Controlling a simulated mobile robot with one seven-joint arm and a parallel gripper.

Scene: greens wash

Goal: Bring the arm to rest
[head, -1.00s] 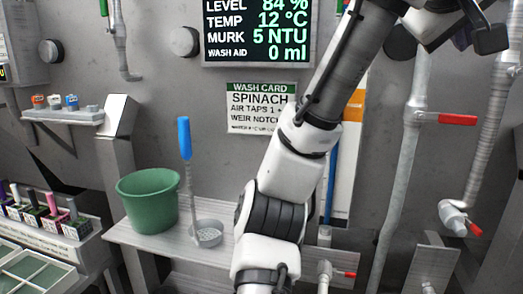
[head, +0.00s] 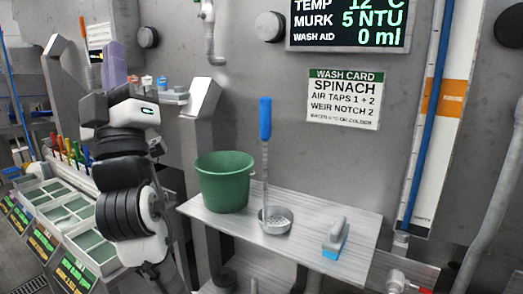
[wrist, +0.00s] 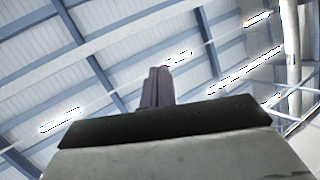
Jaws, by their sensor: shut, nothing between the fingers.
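My arm (head: 130,190) is folded upright at the left of the head view, in front of the row of trays. My gripper (wrist: 157,88) shows in the wrist view with its two dark fingers together and nothing between them. The fingers point up toward the ceiling. In the head view, a purple-grey upright shape stands above my arm's top link; I cannot tell for sure that it is my gripper.
A green bucket (head: 224,182), a strainer ladle (head: 274,219) with a blue handle and a grey-and-blue brush (head: 335,240) are on a metal shelf (head: 300,213). A wash card (head: 343,99) and a display (head: 345,28) are on the wall. Trays (head: 75,215) lie close beside my arm.

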